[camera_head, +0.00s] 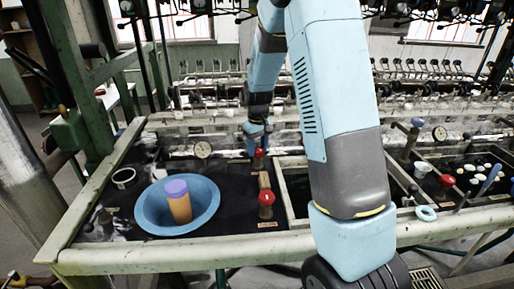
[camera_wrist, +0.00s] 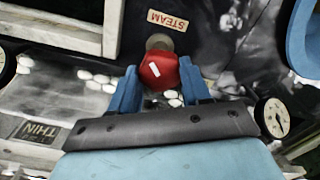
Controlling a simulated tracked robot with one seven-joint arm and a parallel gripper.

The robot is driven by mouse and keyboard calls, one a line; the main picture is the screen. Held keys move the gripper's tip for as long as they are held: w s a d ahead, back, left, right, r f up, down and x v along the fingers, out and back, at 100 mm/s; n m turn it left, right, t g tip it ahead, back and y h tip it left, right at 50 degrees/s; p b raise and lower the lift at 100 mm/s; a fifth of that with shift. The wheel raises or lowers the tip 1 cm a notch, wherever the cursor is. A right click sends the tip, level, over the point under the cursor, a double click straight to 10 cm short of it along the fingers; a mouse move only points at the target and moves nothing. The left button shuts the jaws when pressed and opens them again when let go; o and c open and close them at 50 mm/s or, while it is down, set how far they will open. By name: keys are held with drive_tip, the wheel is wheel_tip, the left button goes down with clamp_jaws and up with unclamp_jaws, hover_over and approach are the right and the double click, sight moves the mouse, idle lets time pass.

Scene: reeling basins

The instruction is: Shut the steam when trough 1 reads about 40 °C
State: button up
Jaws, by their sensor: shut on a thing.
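My gripper (camera_head: 257,140) reaches down at the back of the left trough, at a red valve knob (camera_head: 259,155). In the wrist view the blue fingers of my gripper (camera_wrist: 158,66) are on either side of this red knob (camera_wrist: 163,73), which has a white mark, and are shut on it. A "STEAM" label (camera_wrist: 168,21) lies beside it. A round dial gauge (camera_head: 203,150) stands left of the knob, and it also shows in the wrist view (camera_wrist: 273,118). Its reading is too small to tell.
A second red knob (camera_head: 266,198) stands nearer the front. A blue basin (camera_head: 150,208) holds an orange cup with a purple top (camera_head: 177,200). Another gauge (camera_head: 439,133) and red knob (camera_head: 447,181) are at right. A "THIN" label (camera_wrist: 37,132) shows.

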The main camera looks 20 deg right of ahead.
drive_tip(key=shift+c, duration=1.4)
drive_tip(key=shift+m, duration=0.4)
drive_tip(key=m, duration=0.3)
drive_tip(key=shift+m, duration=2.2)
drive_tip(key=o, duration=1.1)
drive_tip(key=shift+c, duration=0.2)
drive_tip(key=shift+r, duration=0.15)
